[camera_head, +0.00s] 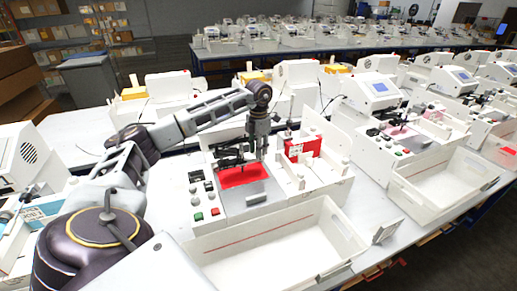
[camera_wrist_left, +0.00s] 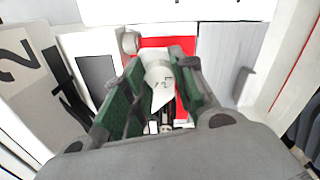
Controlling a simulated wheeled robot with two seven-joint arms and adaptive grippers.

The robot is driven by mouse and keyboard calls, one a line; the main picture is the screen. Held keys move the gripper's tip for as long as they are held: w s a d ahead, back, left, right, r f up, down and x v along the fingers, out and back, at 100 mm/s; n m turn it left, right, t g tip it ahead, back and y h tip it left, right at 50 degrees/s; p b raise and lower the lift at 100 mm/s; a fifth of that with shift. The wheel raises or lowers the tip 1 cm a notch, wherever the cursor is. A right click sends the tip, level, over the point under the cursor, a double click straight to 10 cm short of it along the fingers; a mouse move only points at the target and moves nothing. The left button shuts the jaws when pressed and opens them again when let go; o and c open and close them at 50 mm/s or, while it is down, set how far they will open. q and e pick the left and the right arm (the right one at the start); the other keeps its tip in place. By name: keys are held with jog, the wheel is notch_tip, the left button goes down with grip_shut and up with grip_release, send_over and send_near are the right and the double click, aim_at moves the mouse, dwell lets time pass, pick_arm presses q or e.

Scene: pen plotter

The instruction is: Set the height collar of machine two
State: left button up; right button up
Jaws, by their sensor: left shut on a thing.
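The machine (camera_head: 225,215) under my left arm is a white pen plotter with a red plate (camera_head: 236,174) and buttons on its front panel. My left gripper (camera_head: 257,155) points down over the back of the red plate. In the left wrist view its green-padded fingers (camera_wrist_left: 158,95) are shut on a white round part with small dark marks, which looks like the height collar (camera_wrist_left: 158,72). A large "2" (camera_wrist_left: 17,58) shows on a pale panel at the left there. The collar is too small to make out in the head view. My right gripper is not in view.
An empty white bin (camera_head: 275,248) stands in front of the machine. A red-and-white box (camera_head: 302,148) sits right of the gripper. A similar machine (camera_head: 400,150) stands to the right, and more stand on benches behind.

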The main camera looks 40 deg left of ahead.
pick_arm(q)
jog(key=o, duration=1)
jog(key=shift+o, duration=0.2)
notch_tip(320, 180, up, 12)
dwell(0.9)
